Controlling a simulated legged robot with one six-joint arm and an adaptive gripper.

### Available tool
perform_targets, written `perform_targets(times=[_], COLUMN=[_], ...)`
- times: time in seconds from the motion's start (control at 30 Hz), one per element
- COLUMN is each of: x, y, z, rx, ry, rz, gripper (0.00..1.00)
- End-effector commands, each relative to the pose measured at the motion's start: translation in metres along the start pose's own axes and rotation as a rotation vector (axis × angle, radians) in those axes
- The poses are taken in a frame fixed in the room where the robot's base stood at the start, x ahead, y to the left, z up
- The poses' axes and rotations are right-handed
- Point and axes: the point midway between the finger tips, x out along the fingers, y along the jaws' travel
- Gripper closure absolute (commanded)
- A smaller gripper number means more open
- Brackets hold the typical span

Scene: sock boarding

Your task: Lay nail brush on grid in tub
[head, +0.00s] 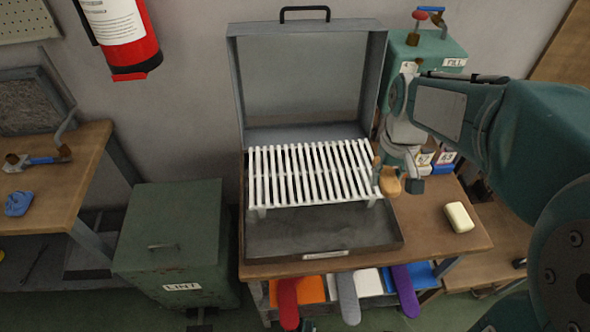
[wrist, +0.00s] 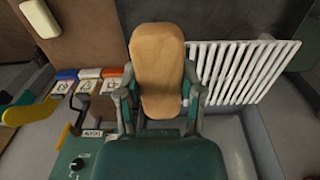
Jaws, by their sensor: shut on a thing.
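The nail brush is a tan wooden block with rounded ends; it shows in the wrist view (wrist: 158,65) and, small, in the head view (head: 390,184). My gripper (wrist: 158,98) is shut on it, with one finger on each long side. In the head view my gripper (head: 393,170) holds the brush at the right edge of the tub, beside the grid. The white slatted grid (head: 310,172) stands raised inside the grey tub (head: 322,254), whose lid is open at the back. The grid also shows right of the brush in the wrist view (wrist: 240,70). The brush's underside is hidden.
A cream soap block (head: 459,217) lies on the wooden table right of the tub. A green machine (head: 425,60) stands behind right. Coloured socks (head: 347,298) hang at the front. A green lint bin (head: 172,240) stands left. The grid top is bare.

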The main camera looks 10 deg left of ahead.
Motion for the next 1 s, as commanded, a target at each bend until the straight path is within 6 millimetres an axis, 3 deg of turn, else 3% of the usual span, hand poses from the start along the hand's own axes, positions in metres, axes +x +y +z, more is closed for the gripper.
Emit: perform_targets(times=[0.17,0.6,0.8,1.0], x=[0.002,0.046,0.079,0.093], y=[-0.001,-0.045,-0.056,-0.060], z=[-0.009,-0.089,-0.113,-0.124], rx=[0.000,-0.001,0.000,0.001], ry=[-0.001,-0.004,-0.003,0.000], rz=[0.000,0.005,0.004,0.004], gripper=[0.98,0.98,0.98,0.98])
